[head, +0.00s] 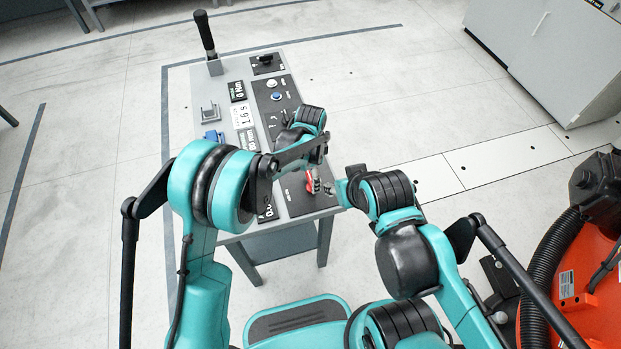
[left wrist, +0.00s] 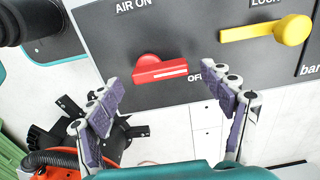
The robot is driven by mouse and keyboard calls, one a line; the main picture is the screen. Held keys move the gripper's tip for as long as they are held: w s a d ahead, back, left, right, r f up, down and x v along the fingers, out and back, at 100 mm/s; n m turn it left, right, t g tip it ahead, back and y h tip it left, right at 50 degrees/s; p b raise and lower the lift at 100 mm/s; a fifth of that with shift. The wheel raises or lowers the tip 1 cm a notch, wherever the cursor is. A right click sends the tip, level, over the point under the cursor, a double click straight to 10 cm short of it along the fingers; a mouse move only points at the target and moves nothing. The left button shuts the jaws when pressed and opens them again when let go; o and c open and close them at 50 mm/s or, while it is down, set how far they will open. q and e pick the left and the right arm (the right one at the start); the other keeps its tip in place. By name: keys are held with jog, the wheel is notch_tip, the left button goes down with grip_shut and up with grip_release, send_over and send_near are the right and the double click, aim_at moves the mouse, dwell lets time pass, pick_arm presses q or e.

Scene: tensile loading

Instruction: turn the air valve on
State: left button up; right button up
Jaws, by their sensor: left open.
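The red air valve handle (left wrist: 160,70) sits on the dark panel (left wrist: 195,18) in the left wrist view. It lies nearly level, its white-lined end pointing right toward the OFF label; AIR ON is printed above it to the left. In the head view the red handle (head: 310,182) is at the near right corner of the console, partly covered. My left gripper (left wrist: 170,100) is open, with one finger on each side below the handle, and no contact shows. In the head view my left gripper (head: 321,184) is small and close to the handle. I cannot make out my right gripper.
A yellow lever (left wrist: 265,31) marked LOCK is right of the red handle. The console (head: 185,90) carries displays, knobs and an upright black-handled lever (head: 205,34) at its far end. An orange machine (head: 590,265) stands right, with a black hose (head: 548,270).

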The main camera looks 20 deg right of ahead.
pick_arm(q)
jog(key=shift+f, duration=0.6)
jog(key=c, duration=1.2)
jog(key=shift+o, duration=0.2)
